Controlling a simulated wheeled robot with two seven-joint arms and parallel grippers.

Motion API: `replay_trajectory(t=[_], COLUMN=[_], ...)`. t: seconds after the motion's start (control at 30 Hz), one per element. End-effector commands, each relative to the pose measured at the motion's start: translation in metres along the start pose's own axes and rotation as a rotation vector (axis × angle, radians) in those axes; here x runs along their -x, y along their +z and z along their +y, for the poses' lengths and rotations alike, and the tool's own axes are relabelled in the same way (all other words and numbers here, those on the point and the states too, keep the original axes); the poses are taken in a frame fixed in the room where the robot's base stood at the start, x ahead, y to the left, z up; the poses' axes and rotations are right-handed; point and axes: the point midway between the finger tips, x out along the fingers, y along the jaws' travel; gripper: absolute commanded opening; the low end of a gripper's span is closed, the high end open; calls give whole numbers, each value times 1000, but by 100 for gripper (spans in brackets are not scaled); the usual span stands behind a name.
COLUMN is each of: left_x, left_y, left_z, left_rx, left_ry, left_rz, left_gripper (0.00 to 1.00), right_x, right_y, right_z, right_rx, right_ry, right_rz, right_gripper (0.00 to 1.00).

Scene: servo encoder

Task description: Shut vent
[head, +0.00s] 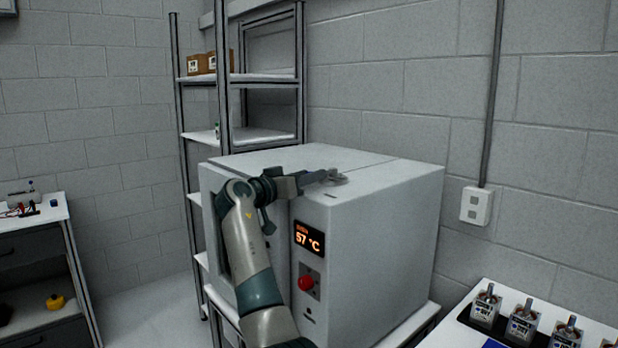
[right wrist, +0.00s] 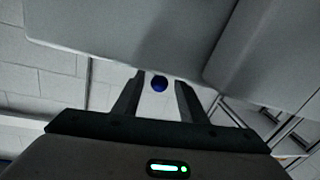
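The vent appears to be the small grey round fitting (head: 338,180) on top of the white oven (head: 385,215), near its front edge. My right gripper (head: 322,177) reaches in from the left, low over the oven top, with its tips at the fitting. Whether they touch it I cannot tell. In the right wrist view, the fingers (right wrist: 159,84) stand apart, with a small round blue thing (right wrist: 159,83) showing in the gap, clear of both fingers. I cannot tell whether it is part of the vent or farther off. My left gripper is not in view.
The oven front has a display (head: 309,239) reading 57 °C and a red button (head: 306,283). A shelf rack (head: 240,78) stands behind. A bench with several labelled devices (head: 522,322) is at lower right, and a drawer table (head: 40,230) at left.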

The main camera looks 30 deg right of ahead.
Motion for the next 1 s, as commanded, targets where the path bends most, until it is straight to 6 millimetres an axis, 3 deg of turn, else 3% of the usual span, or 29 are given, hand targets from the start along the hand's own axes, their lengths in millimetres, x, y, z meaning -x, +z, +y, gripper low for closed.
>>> replay_trajectory(t=[0.17, 0.27, 0.5, 0.7, 1.0], left_x=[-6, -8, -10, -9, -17], left_y=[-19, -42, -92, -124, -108], left_z=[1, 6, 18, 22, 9], left_rx=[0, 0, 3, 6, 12], left_ry=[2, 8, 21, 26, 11], left_rz=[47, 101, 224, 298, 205], left_gripper=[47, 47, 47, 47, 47], right_x=[17, 30, 72, 112, 157], right_y=[3, 3, 4, 4, 2], right_z=[-1, -2, -2, -2, -1], right_rx=[-1, -1, -2, -2, 0], right_ry=[-2, -3, -3, -3, -2], right_rz=[-1, -1, -1, 0, -1], right_gripper=[38, 38, 38, 38, 38])
